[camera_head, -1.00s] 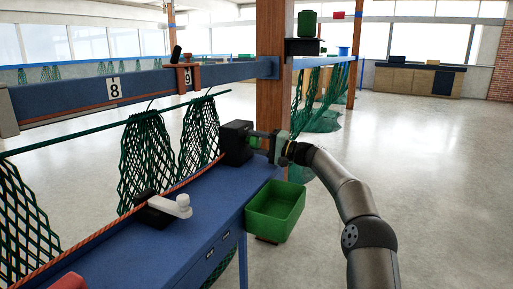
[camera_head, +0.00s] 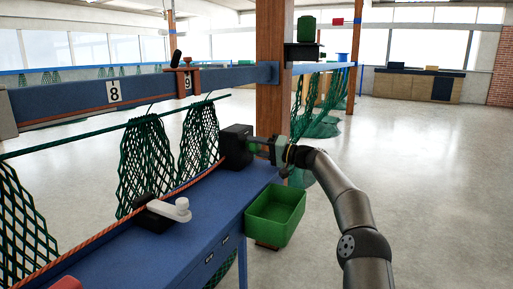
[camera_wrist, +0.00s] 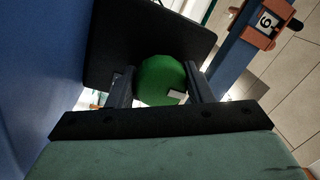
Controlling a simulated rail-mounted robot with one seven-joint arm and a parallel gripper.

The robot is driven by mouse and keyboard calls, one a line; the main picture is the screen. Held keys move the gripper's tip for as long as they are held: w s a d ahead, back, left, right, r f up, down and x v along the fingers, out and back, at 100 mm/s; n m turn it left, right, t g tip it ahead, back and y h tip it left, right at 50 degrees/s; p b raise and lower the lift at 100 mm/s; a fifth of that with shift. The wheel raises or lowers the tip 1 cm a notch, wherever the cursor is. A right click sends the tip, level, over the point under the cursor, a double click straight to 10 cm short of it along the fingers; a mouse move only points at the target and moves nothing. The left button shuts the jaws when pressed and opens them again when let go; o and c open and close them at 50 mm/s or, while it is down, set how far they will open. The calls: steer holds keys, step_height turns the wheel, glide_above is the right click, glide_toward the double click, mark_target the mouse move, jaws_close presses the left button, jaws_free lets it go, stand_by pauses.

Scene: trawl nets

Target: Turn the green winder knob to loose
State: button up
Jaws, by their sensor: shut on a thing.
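The green winder knob (camera_wrist: 162,80) sits on the face of a black winder box (camera_wrist: 150,35) in the wrist view. A small pale mark shows near the knob's lower right edge. In the head view the black box (camera_head: 236,147) stands at the far right end of the blue bench, by the wooden post. My gripper (camera_head: 257,146) reaches it from the right. In the wrist view my gripper's two fingers (camera_wrist: 160,88) lie on either side of the knob, shut on it. Any label for loose on the box cannot be read.
A green bin (camera_head: 275,215) hangs at the right end of the blue bench (camera_head: 195,240). A white crank handle (camera_head: 170,208) lies on the bench. Green nets (camera_head: 145,165) hang behind it. A wooden post (camera_head: 272,100) stands just behind the winder. The floor at right is clear.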

steer(key=shift+r, duration=0.1)
steer(key=o, duration=1)
steer(key=shift+c, duration=0.2)
steer(key=v, duration=1.7)
steer(key=shift+s+d, duration=0.2)
steer(key=shift+r, duration=0.1)
